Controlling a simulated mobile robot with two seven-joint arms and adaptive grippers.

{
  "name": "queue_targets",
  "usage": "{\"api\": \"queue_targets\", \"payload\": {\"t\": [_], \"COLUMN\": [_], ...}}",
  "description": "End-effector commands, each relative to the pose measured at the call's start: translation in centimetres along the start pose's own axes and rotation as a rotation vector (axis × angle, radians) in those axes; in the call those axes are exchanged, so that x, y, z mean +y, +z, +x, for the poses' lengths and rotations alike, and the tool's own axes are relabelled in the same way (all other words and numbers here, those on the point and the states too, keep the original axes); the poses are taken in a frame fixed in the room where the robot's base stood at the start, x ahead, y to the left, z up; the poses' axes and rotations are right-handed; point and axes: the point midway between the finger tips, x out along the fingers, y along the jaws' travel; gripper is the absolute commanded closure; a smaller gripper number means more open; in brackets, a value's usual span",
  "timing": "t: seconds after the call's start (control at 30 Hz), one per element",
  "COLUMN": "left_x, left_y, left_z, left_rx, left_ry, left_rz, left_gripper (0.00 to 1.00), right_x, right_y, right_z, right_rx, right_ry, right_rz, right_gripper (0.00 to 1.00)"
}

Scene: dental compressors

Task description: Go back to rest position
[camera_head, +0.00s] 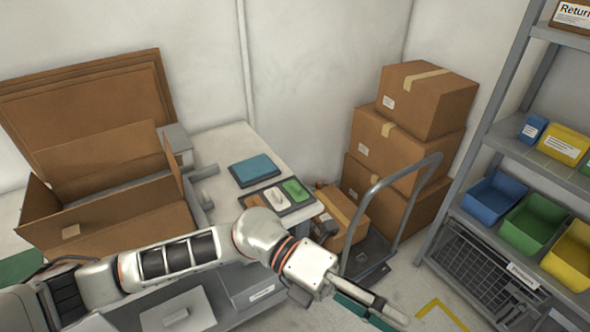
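My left arm reaches in from the left across the front of the workbench. My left gripper (372,306) is past the bench's right end, over the floor beside the hand truck. I cannot tell whether these are spread fingers or fingers shut on something. My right gripper is not in view.
An open cardboard box (110,222) stands on the workbench (222,150). A blue item (254,169) and a tray with small pads lie at its right. A hand truck (404,205) stands by stacked boxes (400,150). A shelf with coloured bins (533,222) is at the right.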

Motion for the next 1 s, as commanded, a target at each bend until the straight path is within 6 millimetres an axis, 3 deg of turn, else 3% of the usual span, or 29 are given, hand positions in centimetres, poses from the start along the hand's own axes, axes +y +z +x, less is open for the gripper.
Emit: {"api": "queue_targets", "payload": {"t": [0.13, 0.27, 0.37, 0.53, 0.67, 0.77, 0.87, 1.0], "left_x": [-3.0, -3.6, -2.3, 3.3, 9.7, 14.7, 19.6, 25.5], "left_y": [4.5, 8.3, 10.5, 11.4, 9.1, 5.8, 1.4, -5.9], "left_z": [-0.8, -4.2, -8.0, -15.7, -21.5, -24.9, -27.6, -29.9], "left_rx": [-0.267, -0.511, -0.704, -1.035, -1.281, -1.450, -1.602, -1.795], "left_ry": [-0.227, -0.396, -0.509, -0.667, -0.756, -0.800, -0.831, -0.853], "left_rz": [-0.123, -0.259, -0.381, -0.624, -0.829, -0.980, -1.126, -1.322], "left_gripper": [0.51, 0.51, 0.51, 0.51, 0.51, 0.51, 0.51, 0.51], "right_x": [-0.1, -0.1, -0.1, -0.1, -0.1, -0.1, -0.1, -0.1], "right_y": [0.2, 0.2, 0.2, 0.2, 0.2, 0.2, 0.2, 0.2], "right_z": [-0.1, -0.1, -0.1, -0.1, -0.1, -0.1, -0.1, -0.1], "right_rx": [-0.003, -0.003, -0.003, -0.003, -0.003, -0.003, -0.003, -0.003], "right_ry": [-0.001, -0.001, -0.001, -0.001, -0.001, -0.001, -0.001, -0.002], "right_rz": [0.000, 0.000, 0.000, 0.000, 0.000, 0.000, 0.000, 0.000], "right_gripper": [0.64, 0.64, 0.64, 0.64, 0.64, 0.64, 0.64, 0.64]}}
